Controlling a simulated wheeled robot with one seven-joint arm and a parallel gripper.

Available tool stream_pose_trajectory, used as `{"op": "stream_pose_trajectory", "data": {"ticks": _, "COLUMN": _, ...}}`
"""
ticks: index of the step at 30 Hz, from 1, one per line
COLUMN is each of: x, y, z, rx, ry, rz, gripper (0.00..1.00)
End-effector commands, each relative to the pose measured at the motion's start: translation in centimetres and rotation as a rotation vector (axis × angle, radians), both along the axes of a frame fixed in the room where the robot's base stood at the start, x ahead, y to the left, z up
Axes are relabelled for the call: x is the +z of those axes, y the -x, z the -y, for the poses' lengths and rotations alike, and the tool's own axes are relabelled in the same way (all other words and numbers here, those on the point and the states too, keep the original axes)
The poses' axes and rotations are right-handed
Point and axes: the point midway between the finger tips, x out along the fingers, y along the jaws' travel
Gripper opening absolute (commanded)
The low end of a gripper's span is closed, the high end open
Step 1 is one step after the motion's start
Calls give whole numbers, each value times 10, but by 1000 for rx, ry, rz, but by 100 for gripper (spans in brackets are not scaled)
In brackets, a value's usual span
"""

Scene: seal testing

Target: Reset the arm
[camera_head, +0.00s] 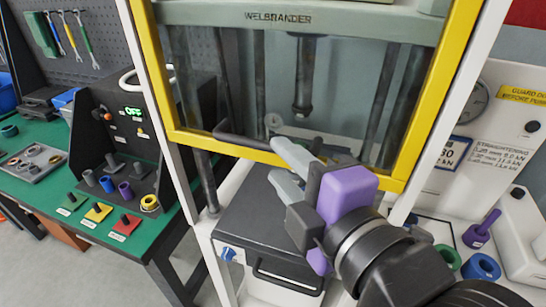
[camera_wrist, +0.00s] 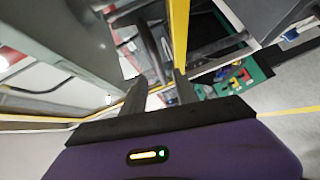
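My gripper (camera_head: 273,160) is purple and black with two grey fingers. It is in front of the lower part of the press guard, and its fingers are apart with no object seen held between them. The yellow-framed guard (camera_head: 232,149) has a black bar handle (camera_head: 243,139) along its lower edge.
On the left, a green bench (camera_head: 95,215) holds a panel reading OFF (camera_head: 131,113), several rings and coloured plates. On the right are a purple handled part (camera_head: 480,233), a blue ring (camera_head: 481,268) and a gauge (camera_head: 474,100).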

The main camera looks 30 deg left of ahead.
Motion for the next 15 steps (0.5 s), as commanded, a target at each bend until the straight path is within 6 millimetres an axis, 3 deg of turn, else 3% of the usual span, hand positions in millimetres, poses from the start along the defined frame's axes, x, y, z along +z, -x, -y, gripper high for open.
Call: {"op": "stream_pose_trajectory", "data": {"ticks": 15, "x": 1, "y": 4, "z": 7, "rx": 0, "ry": 0, "rz": 0, "gripper": 36}}
